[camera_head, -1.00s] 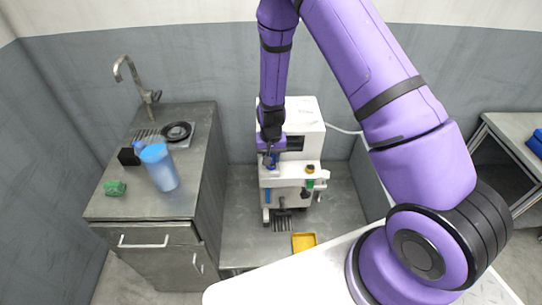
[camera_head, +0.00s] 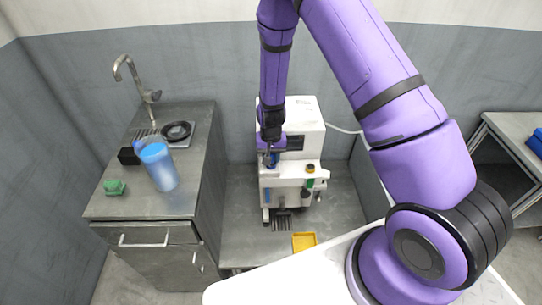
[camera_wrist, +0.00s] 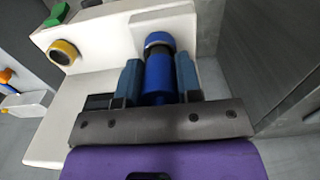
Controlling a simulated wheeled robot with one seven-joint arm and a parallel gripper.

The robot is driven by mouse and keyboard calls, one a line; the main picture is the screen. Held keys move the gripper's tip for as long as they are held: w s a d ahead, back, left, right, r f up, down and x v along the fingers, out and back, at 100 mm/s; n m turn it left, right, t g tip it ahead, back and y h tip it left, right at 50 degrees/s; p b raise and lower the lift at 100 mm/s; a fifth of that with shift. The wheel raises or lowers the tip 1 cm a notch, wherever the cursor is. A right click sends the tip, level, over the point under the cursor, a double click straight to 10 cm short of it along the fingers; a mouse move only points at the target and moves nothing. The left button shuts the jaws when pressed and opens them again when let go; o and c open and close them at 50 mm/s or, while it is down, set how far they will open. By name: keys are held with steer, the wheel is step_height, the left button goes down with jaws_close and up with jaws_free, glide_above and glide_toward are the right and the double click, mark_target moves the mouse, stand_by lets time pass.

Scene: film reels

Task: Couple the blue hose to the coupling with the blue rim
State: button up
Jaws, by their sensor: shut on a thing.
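My gripper (camera_wrist: 158,84) is shut on the blue hose end (camera_wrist: 158,72), a blue cylinder between its two fingers in the wrist view. At its far end is a dark round piece with a bluish rim (camera_wrist: 159,40), against the white machine. I cannot tell whether this piece is the blue-rimmed coupling or part of the hose, nor whether the hose is seated. In the head view my gripper (camera_head: 269,157) is at the machine's front left, with a little blue (camera_head: 271,163) below it. A yellow-rimmed coupling (camera_wrist: 64,52) is to the left in the wrist view.
The white machine (camera_head: 300,115) stands on a grey surface. A green part (camera_head: 310,183) hangs below the yellow-rimmed coupling (camera_head: 310,168). A yellow tray (camera_head: 304,242) lies in front.

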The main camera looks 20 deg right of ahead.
steer(key=shift+f, duration=0.5)
steer(key=o, duration=0.6)
steer(key=shift+o, duration=0.2)
steer(key=shift+r, duration=0.1)
steer(key=shift+r, duration=5.45)
